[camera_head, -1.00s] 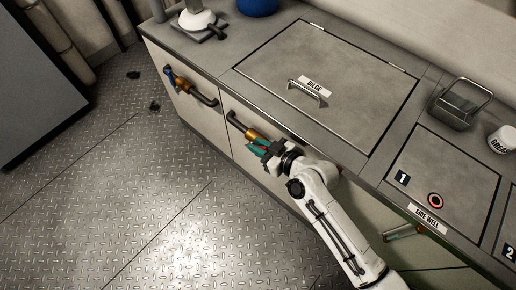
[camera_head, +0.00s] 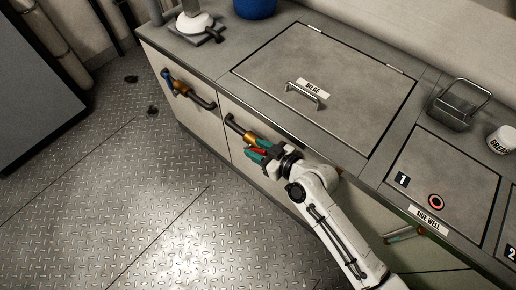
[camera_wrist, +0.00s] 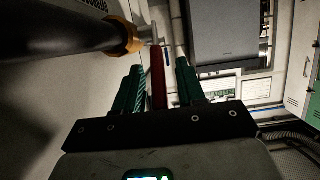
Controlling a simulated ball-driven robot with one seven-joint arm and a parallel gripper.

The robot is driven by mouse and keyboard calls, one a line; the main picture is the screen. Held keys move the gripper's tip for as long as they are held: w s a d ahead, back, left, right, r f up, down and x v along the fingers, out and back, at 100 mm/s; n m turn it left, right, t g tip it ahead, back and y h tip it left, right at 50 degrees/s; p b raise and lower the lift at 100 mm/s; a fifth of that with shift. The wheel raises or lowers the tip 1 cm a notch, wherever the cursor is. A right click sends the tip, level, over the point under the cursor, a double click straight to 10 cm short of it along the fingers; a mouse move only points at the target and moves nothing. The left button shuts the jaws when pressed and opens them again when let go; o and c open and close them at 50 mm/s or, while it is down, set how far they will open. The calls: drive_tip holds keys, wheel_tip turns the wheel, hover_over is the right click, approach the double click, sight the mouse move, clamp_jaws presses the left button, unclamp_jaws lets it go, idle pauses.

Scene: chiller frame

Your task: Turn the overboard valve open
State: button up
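A brass valve (camera_head: 248,137) sits on a dark pipe along the cabinet front, below the bilge hatch. In the wrist view the brass valve body (camera_wrist: 128,36) shows at the end of the dark pipe, with a red lever (camera_wrist: 157,78) reaching back toward me. My gripper (camera_head: 257,150) is at this valve. Its two green fingers (camera_wrist: 160,66) stand on either side of the red lever, with gaps visible, so it looks open around the lever. A label at the top edge of the wrist view is cut off and unreadable.
Another valve with a blue handle (camera_head: 167,76) is on a pipe to the left. The bilge hatch (camera_head: 335,75) has a raised handle (camera_head: 303,91). A side-well hatch (camera_head: 455,175) and a metal basket (camera_head: 457,105) are at right.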

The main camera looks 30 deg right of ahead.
drive_tip(key=v, duration=0.7)
drive_tip(key=shift+s+p, duration=0.2)
drive_tip(key=shift+p, duration=0.1)
drive_tip(key=shift+r, duration=0.15)
